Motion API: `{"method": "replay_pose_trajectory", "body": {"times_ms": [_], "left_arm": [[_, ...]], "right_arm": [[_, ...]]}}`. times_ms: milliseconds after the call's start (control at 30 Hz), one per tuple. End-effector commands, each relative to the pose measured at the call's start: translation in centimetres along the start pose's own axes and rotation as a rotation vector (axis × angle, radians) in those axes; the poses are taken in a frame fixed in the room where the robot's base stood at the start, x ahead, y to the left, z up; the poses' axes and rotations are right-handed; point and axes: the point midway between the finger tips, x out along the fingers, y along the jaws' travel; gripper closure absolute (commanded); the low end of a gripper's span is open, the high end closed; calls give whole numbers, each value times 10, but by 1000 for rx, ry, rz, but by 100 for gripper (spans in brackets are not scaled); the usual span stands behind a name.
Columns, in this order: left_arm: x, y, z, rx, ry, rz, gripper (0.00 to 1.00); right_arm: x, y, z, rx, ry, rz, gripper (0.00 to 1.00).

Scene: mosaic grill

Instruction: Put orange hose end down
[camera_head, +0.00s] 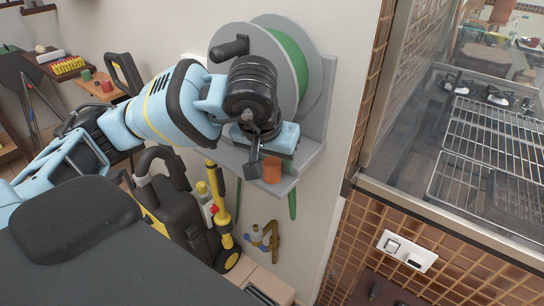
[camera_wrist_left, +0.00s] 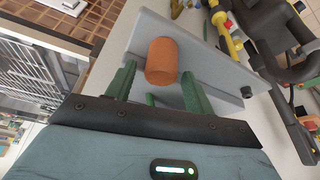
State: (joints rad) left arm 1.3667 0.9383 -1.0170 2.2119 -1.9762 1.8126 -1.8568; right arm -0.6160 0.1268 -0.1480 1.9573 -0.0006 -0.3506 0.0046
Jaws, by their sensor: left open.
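The orange hose end (camera_head: 272,172) is at the grey shelf (camera_head: 308,160) below the wall-mounted hose reel (camera_head: 288,62) with its green hose. In the left wrist view the orange hose end (camera_wrist_left: 162,60) shows as a short cylinder against the grey shelf (camera_wrist_left: 215,68). My left gripper (camera_head: 266,158) is above the shelf, close to the hose end. In its wrist view the left gripper (camera_wrist_left: 158,78) has its two green fingers spread apart, one toward each side of the hose end. Contact with the hose end cannot be told. My right gripper is not in view.
A grill (camera_head: 490,140) with wire racks stands right, behind a tiled edge. A black and yellow machine (camera_head: 178,215) stands below my left arm. A wall hook (camera_head: 265,238) is below the shelf. A table with small pots (camera_head: 100,85) is at the left.

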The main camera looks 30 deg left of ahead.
Motion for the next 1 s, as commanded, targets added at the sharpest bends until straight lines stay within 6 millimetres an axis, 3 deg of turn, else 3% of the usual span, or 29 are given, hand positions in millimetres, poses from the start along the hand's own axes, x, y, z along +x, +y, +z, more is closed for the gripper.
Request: {"method": "replay_pose_trajectory", "body": {"times_ms": [200, 333, 700, 1000], "left_arm": [[-15, 0, -5, 0, 7, 2, 47], [-31, 1, -6, 1, 3, 3, 47], [-110, 1, -6, 2, 8, 2, 47], [-129, 0, -5, 2, 1, 0, 47]], "right_arm": [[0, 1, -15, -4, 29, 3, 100], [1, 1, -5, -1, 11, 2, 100], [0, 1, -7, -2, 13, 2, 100], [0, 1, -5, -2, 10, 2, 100]]}}
